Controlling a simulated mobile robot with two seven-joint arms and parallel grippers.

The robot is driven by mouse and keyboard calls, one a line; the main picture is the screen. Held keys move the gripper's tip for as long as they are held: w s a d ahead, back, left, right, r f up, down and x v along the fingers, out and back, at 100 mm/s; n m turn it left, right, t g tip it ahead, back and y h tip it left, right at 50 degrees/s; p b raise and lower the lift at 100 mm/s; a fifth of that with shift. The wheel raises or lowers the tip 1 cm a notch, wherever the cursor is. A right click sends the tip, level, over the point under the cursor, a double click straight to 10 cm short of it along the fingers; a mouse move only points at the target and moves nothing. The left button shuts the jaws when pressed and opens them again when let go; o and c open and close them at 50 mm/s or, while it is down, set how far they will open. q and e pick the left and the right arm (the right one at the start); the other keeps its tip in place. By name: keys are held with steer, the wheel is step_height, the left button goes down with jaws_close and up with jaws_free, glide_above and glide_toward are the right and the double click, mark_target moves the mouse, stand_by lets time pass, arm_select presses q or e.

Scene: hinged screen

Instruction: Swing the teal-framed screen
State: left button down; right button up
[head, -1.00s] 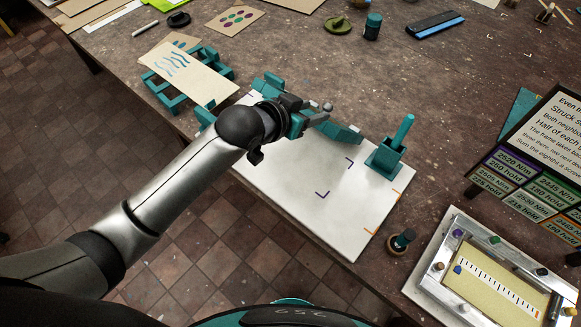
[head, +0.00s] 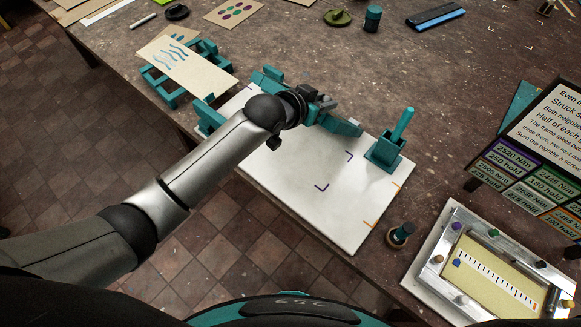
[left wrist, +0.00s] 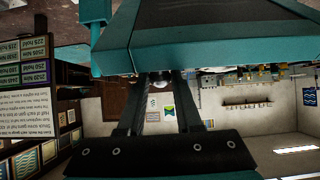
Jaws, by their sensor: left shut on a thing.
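The teal-framed screen (head: 341,126) stands over the white board and is partly hidden by my left arm. In the left wrist view its teal edge and dark panel (left wrist: 215,14) fill the top, close to the fingers. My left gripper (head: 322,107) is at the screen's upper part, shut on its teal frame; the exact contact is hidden. The gripper's dark fingers also show in the left wrist view (left wrist: 160,80). My right gripper is not in view.
The white board (head: 300,195) has purple and orange corner marks. A teal block with an upright peg (head: 385,152) stands at its right. A teal bracket (head: 209,114) is at its left edge.

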arm_select(q)
steer(key=s+a+f, duration=0.4)
steer(key=s+f, duration=0.1)
steer(key=shift+f, duration=0.4)
steer(key=shift+s+d, duration=0.1)
stand_by(0.3)
steer(key=s+a+f+b, duration=0.2)
steer(key=s+f+b, duration=0.1)
steer(key=f, duration=0.4)
steer(key=shift+s+a+f, duration=0.15)
steer(key=shift+s+a, duration=0.2)
stand_by(0.4)
steer(key=shift+s+a+f+b, duration=0.3)
steer(key=shift+f+b, duration=0.7)
steer(key=shift+f, duration=0.35)
steer(key=shift+s+a+f+b, duration=0.15)
steer(key=shift+s+f+b, duration=0.2)
steer(key=shift+f+b, duration=0.8)
steer(key=shift+s+a+f+b, duration=0.3)
steer(key=shift+f+b, duration=0.5)
steer(key=shift+f, duration=0.75)
